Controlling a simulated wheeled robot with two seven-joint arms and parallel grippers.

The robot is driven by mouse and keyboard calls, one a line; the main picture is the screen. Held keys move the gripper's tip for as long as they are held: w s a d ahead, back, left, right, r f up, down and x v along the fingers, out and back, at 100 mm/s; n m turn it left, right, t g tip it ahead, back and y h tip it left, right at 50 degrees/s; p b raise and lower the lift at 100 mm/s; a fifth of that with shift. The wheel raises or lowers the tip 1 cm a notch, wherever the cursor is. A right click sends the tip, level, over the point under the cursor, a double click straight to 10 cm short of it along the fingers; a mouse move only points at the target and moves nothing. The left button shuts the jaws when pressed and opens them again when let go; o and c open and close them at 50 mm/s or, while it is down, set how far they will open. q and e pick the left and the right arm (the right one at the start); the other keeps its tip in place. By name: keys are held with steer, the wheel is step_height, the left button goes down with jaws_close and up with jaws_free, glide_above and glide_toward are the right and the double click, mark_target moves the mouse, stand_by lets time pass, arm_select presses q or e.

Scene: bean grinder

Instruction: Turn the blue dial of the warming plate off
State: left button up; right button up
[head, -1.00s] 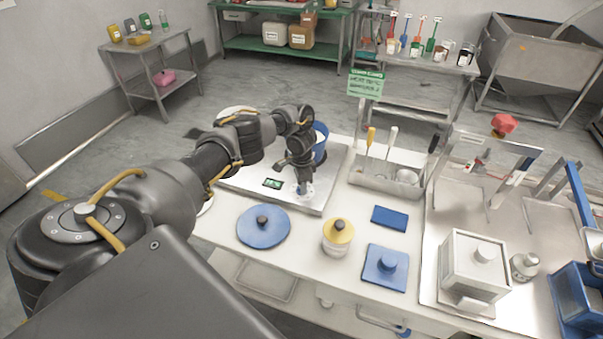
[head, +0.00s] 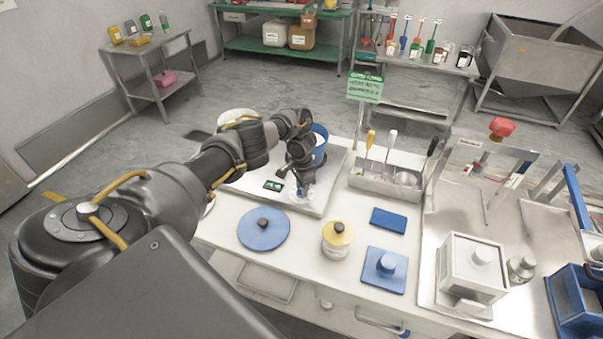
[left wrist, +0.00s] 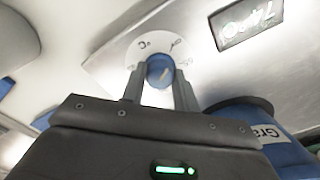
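The warming plate (head: 322,203) is a flat metal unit at the back left of the table, with a small green display (head: 273,186) that also shows in the left wrist view (left wrist: 246,22). The blue dial (left wrist: 160,70) has a pale pointer line and sits on a white round scale with marks. My left gripper (left wrist: 160,82) has one finger on each side of the dial, and both appear to touch it. In the head view the left gripper (head: 302,192) reaches down at the plate's front and covers the dial. My right gripper is not in view.
A blue container (head: 319,145) stands on the plate, close beside my gripper. A blue round lid (head: 264,228), a yellow-lidded jar (head: 337,240) and a tool holder (head: 385,183) are nearby. A white box (head: 472,267) stands at the right.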

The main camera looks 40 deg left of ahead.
arm_select(q)
steer(key=o, duration=0.4)
step_height(320, 180, up, 5)
steer(key=shift+f, duration=0.1)
step_height(320, 180, up, 6)
steer(key=p, duration=0.3)
steer(key=shift+s+a, duration=0.1)
steer(key=shift+s, duration=0.05)
stand_by(0.3)
